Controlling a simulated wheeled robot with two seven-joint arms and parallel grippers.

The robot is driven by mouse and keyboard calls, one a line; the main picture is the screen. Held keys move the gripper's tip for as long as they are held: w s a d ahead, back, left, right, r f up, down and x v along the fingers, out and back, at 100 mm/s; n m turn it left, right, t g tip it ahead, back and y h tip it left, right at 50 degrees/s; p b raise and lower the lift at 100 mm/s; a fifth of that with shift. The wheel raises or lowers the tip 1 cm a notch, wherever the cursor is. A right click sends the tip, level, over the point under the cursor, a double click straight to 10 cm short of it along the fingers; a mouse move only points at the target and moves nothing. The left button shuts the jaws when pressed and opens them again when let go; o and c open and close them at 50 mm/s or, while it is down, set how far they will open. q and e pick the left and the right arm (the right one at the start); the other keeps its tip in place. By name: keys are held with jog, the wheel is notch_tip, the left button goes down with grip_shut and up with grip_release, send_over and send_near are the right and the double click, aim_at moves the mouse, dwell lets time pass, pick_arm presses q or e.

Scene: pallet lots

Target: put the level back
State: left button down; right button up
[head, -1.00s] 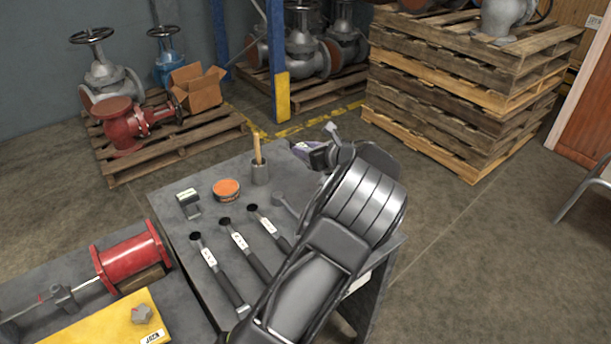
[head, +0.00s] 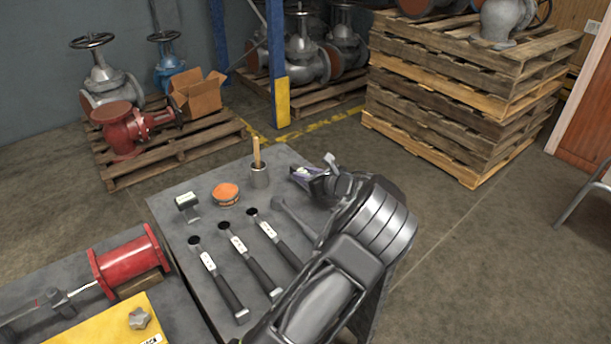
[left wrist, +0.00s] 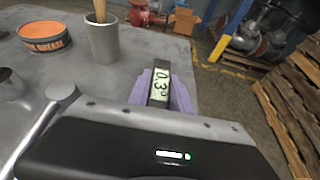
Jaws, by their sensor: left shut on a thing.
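The level is a small dark block with a lit display reading about 0.3° (left wrist: 160,88). It sits between the purple fingers of my left gripper (left wrist: 162,92), which is shut on it. In the head view my left gripper (head: 307,175) is over the far right corner of the grey table (head: 180,240), and the level is mostly hidden there by the fingers. I cannot tell whether the level touches the tabletop. My right gripper is not in view.
On the table are a grey cup with a wooden handle (head: 259,177), an orange tin (head: 226,194), a small device with a display (head: 187,204) and several black-handled wrenches (head: 262,262). A red cylinder (head: 128,261) lies on the left bench. Pallets (head: 450,110) stand behind.

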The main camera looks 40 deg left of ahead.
pick_arm(q)
jog(key=c, duration=1.2)
grip_release()
jog(key=shift+o, duration=0.2)
jog(key=shift+d, duration=0.1)
jog(key=v, duration=1.1)
jog(key=shift+d+r+p, duration=0.2)
jog(key=shift+p, duration=0.2)
jog(key=shift+s+d, duration=0.1)
jog(key=shift+d, duration=0.1)
